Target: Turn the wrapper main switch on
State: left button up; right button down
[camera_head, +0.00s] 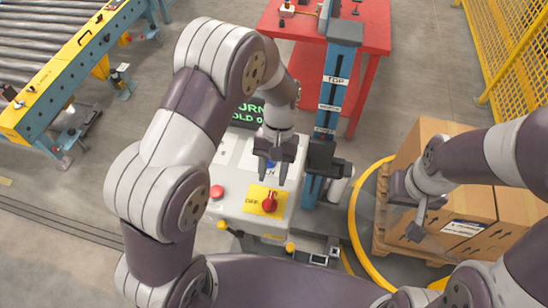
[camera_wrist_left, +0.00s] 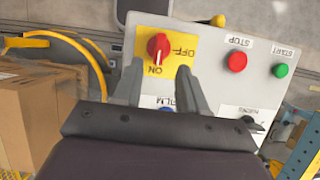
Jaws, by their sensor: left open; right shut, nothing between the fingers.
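The main switch is a red rotary knob (camera_head: 269,204) on a yellow plate (camera_head: 253,207), set in the light grey control panel (camera_head: 233,200). The knob also shows in the left wrist view (camera_wrist_left: 158,47), with OFF and ON labels on the plate (camera_wrist_left: 182,66). My left gripper (camera_head: 272,180) is open and empty above the panel, just behind the knob in the head view. Its fingers do not appear to touch the knob. My right gripper (camera_head: 415,232) is shut and empty, by the cartons.
The panel carries a red stop button (camera_wrist_left: 237,61) and a green start button (camera_wrist_left: 281,70). A blue post (camera_head: 330,110) rises right of the panel. Stacked cartons (camera_head: 470,205) stand right, past a yellow ring (camera_head: 357,240). A red table (camera_head: 302,70) stands behind.

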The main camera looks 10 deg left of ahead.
pick_arm(q)
jog(key=p+v, duration=0.3)
jog(key=v, duration=0.2)
pick_arm(e)
notch_tip(320, 180, up, 5)
jog(key=shift+r, duration=0.1)
pick_arm(q)
jog(key=shift+f, duration=0.1)
